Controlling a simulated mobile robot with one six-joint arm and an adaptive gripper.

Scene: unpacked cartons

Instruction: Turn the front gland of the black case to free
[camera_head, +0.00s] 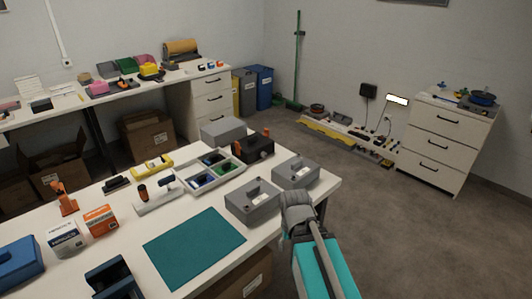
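The black case (258,147) sits toward the far right of the white table, with an orange part (266,132) standing up at its right end. Its front has a small round feature, too small to tell as a gland or to read its setting. My arm, teal and grey, reaches up from the bottom right. Its grey end, where my gripper (295,199) is, is at the table's right edge, in front of the grey boxes and apart from the black case. The fingers cannot be made out.
Grey boxes (253,203) and (296,174) stand between my arm and the black case. A divided tray (229,171) is left of the case, and another grey box (223,131) is behind it. A teal mat (194,248) lies clear at the front.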

